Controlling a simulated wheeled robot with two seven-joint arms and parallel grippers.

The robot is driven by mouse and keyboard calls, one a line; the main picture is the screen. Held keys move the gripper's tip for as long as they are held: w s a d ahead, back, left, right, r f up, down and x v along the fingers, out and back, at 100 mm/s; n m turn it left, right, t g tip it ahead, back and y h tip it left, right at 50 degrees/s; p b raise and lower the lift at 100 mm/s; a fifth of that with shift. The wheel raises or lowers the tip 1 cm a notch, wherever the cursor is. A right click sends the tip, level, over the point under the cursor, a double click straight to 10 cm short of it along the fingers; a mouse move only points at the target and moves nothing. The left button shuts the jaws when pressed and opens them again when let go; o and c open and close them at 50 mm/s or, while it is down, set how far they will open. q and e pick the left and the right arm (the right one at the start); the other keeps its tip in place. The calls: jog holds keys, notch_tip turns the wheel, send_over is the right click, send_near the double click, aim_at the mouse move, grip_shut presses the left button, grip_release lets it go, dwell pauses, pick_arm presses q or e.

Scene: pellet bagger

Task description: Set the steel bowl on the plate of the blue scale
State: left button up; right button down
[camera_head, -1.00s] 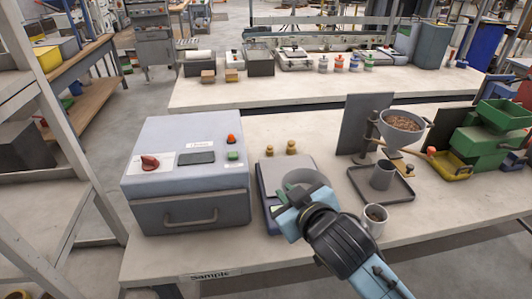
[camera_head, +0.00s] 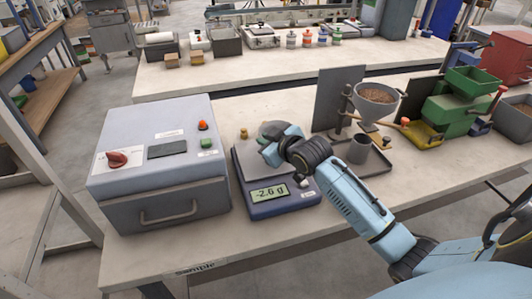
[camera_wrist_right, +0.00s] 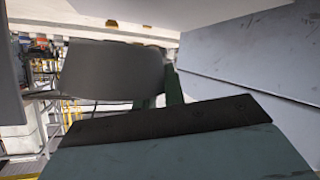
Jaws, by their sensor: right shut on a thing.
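The blue scale (camera_head: 258,205) stands on the near bench, and its display reads -2.6 g. Its grey plate (camera_head: 250,165) is partly covered by my right gripper (camera_head: 272,146). That gripper is shut on the steel bowl (camera_head: 271,128), which shows as a grey patch behind the fingers over the plate's back part. In the right wrist view the bowl's curved grey wall (camera_wrist_right: 110,75) shows beyond the dark finger pad. Whether the bowl touches the plate is hidden. My left gripper is not in view.
A grey oven-like box (camera_head: 160,160) stands close left of the scale. A brass weight (camera_head: 243,133) sits behind the plate. Right are a tray (camera_head: 378,168) with a grey cup (camera_head: 359,149), a pellet funnel (camera_head: 376,100) and green bins (camera_head: 460,110).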

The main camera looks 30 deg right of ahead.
notch_tip(320, 180, down, 4)
jog(key=shift+f+b, duration=0.1)
jog(key=shift+b, duration=0.25)
jog(key=c, duration=1.5)
grip_release()
jog(key=shift+f, duration=0.1)
jog(key=shift+s+r, duration=0.1)
jog(key=shift+r, duration=0.1)
jog(key=p+v, duration=0.1)
jog(key=v, duration=1)
jog(key=shift+s+a+r+p, duration=0.1)
jog(key=shift+s+r+p, duration=0.05)
jog(key=shift+s+p, duration=0.25)
